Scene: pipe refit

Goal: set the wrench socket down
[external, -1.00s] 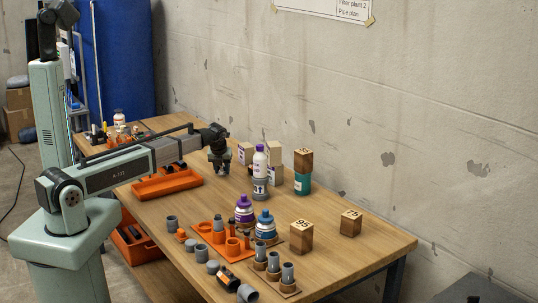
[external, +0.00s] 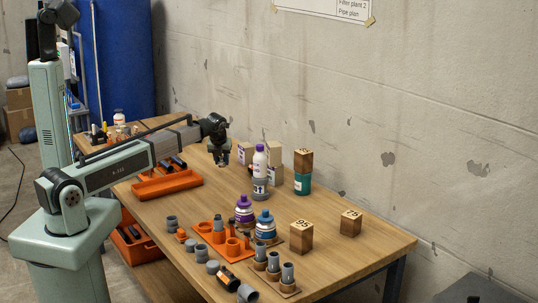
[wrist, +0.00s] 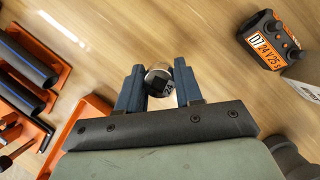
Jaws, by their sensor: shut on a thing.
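The wrench socket (wrist: 157,80) is a small round metal piece with a dark opening in its end. My gripper (wrist: 159,86) has its blue fingers closed on either side of the socket. In the external view my gripper (external: 221,161) points down above the table, behind the orange tray; the socket is too small to make out clearly there. The wrist view shows bare wood beyond the socket. I cannot tell the exact gap between socket and tabletop.
An orange tray (external: 167,185) lies nearby. In the wrist view an orange rack with dark tubes (wrist: 28,62) is at left and an orange-black battery pack (wrist: 268,42) at upper right. Bottles, wooden blocks and pipe pieces stand farther right on the table (external: 365,250).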

